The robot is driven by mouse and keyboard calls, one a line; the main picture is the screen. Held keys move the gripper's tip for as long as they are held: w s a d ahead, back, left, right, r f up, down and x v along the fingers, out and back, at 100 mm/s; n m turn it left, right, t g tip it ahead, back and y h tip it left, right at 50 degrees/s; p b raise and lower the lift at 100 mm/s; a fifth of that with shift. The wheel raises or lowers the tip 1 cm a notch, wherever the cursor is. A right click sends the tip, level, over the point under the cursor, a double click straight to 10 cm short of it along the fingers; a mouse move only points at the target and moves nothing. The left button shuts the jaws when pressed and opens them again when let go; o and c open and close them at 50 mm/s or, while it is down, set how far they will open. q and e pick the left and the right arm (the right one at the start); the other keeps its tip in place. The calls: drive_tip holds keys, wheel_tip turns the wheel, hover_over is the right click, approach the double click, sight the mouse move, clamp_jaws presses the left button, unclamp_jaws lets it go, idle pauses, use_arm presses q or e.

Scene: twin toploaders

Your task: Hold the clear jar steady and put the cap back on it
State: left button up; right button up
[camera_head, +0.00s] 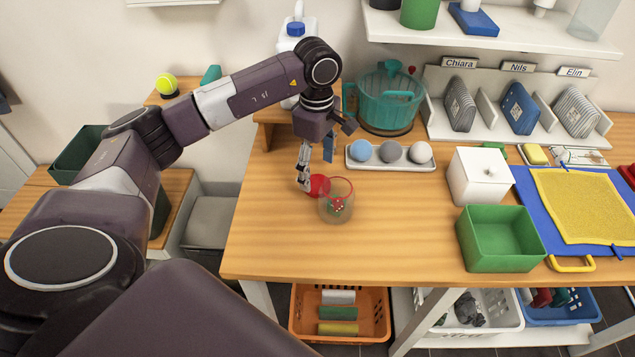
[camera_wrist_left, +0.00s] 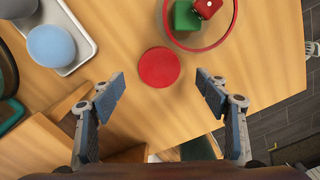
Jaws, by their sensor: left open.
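The clear jar (camera_head: 337,212) stands upright and uncapped on the wooden table, with a red ring at its open mouth. The left wrist view shows a green block (camera_wrist_left: 186,17) and a red die-like piece (camera_wrist_left: 207,6) inside it. The round red cap (camera_head: 317,184) lies on the table beside the jar, to its left in the head view. My left gripper (camera_wrist_left: 160,84) is open and empty, pointing down over the cap (camera_wrist_left: 158,67), which shows between and beyond its fingertips. The fingers appear apart from cap and jar. My right gripper is in neither view.
A white tray (camera_head: 372,165) with three balls lies behind the jar, and a teal pot (camera_head: 384,103) stands behind that. A white box (camera_head: 480,177) and a green bin (camera_head: 500,240) stand to the right. The table between jar and bin is clear.

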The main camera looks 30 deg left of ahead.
sight(317, 184)
use_arm(q)
wheel_tip(317, 184, down, 4)
drive_tip(key=shift+w+f+p, duration=0.1)
drive_tip(key=shift+p, duration=0.45)
drive_tip(key=shift+c, duration=0.2)
drive_tip(key=c, duration=0.7)
